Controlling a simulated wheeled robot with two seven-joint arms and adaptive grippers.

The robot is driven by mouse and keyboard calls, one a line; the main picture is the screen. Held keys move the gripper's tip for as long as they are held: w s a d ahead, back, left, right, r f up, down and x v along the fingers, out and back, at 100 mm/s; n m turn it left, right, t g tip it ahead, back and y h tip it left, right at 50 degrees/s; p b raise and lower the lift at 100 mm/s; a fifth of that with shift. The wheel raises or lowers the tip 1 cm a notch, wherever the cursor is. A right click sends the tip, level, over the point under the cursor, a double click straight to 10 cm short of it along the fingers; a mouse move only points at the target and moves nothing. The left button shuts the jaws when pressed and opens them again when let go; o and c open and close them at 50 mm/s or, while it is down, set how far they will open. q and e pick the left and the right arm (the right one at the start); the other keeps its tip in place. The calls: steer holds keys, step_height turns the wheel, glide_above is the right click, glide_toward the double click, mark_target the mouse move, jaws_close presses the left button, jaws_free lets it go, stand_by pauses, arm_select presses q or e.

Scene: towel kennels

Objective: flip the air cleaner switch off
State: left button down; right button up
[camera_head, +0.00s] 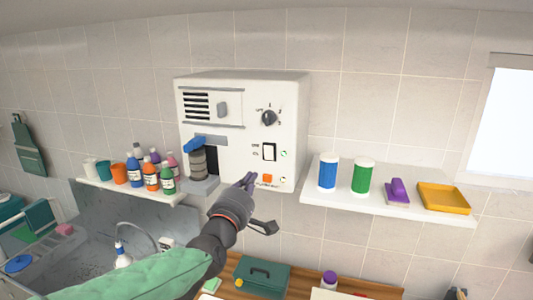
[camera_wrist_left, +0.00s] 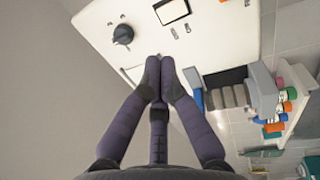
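The air cleaner (camera_head: 240,95) is a white box on the tiled wall, with a black dial (camera_head: 268,117) at upper right. My left gripper (camera_head: 248,181) is in front of the box's lower edge, below and left of the switch, near a small orange part (camera_head: 267,179). In the left wrist view the fingertips (camera_wrist_left: 160,70) are together and empty, over the white panel; contact is unclear. The dial (camera_wrist_left: 123,34) shows there too. My right gripper is not identifiable.
A left shelf (camera_head: 150,192) holds several bottles and cups. A right shelf (camera_head: 400,207) holds a blue canister (camera_head: 328,173), a green canister (camera_head: 362,176), a purple brush (camera_head: 398,192) and a yellow tray (camera_head: 444,197). A green toolbox (camera_head: 262,275) lies below.

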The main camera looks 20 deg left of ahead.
mark_target(269, 147)
arm_select(q)
steer(key=w+p, duration=0.1)
steer(key=w, duration=0.3)
steer(key=w+r+p, duration=0.1)
steer(key=w+p, duration=0.1)
steer(key=w, duration=0.3)
steer(key=w+r+p, duration=0.1)
steer(key=w+p, duration=0.1)
steer(key=w, duration=0.3)
steer(key=shift+d, duration=0.2)
steer(key=shift+p, duration=0.3)
steer(key=shift+w+r+g+p, duration=0.2)
steer(key=shift+r+g+p, duration=0.3)
steer(key=shift+p, duration=0.4)
steer(key=shift+f, duration=0.1)
steer(key=shift+s+r, duration=0.2)
steer(key=shift+s, duration=0.3)
steer(key=s, duration=0.7)
steer(key=shift+s+f, duration=0.2)
steer(key=shift+s, duration=0.2)
